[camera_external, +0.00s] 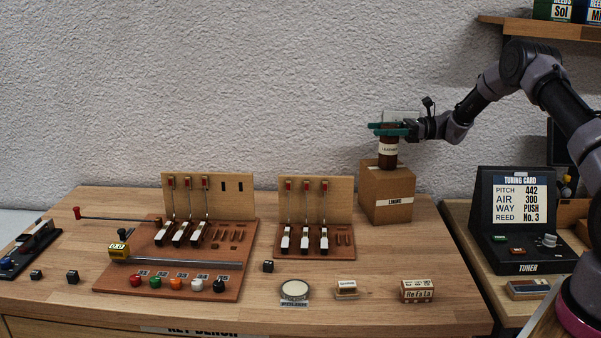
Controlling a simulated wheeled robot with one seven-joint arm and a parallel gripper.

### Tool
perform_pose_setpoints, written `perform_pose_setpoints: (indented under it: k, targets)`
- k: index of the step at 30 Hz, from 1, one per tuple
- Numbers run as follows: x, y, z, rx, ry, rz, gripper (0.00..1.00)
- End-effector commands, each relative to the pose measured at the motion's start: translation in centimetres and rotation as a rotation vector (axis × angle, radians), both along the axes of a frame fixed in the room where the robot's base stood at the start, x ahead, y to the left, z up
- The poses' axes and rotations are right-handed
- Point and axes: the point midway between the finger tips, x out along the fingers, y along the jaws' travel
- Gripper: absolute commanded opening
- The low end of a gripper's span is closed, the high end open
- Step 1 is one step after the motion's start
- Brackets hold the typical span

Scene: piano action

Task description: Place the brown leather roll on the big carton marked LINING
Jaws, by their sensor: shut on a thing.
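The brown leather roll (388,160), with a pale label band, stands upright at the top of the big carton. The carton (387,203) is a brown box with a white LINING label on its front, at the back right of the bench. My gripper (389,130) is shut on the upper end of the roll, reaching in from the right. The roll's lower end is at the carton's top face; I cannot tell for sure whether it touches. The fingertips partly hide the roll's top.
Two wooden boards with upright panels and key levers (316,218) stand left of the carton. Small blocks (417,291) and a round dial (295,290) lie along the front. A tuner with a card (519,200) stands on the right-hand table. A shelf (540,28) hangs at upper right.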

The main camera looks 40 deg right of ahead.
Motion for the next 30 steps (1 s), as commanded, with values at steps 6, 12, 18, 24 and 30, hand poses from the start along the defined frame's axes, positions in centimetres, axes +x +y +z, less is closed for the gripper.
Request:
perform_pose_setpoints:
  k: [6,12,18,24,30]
  targets:
    - [0.0,0.0,-0.3,0.000,0.000,0.000,0.98]
    - [0.0,0.0,-0.3,0.001,0.001,0.000,0.98]
    - [-0.1,-0.2,0.0,0.000,0.000,-0.001,0.98]
    - [-2.1,-3.0,0.0,0.000,0.002,-0.005,0.98]
    - [-4.6,-6.6,0.0,0.000,0.000,-0.004,0.98]
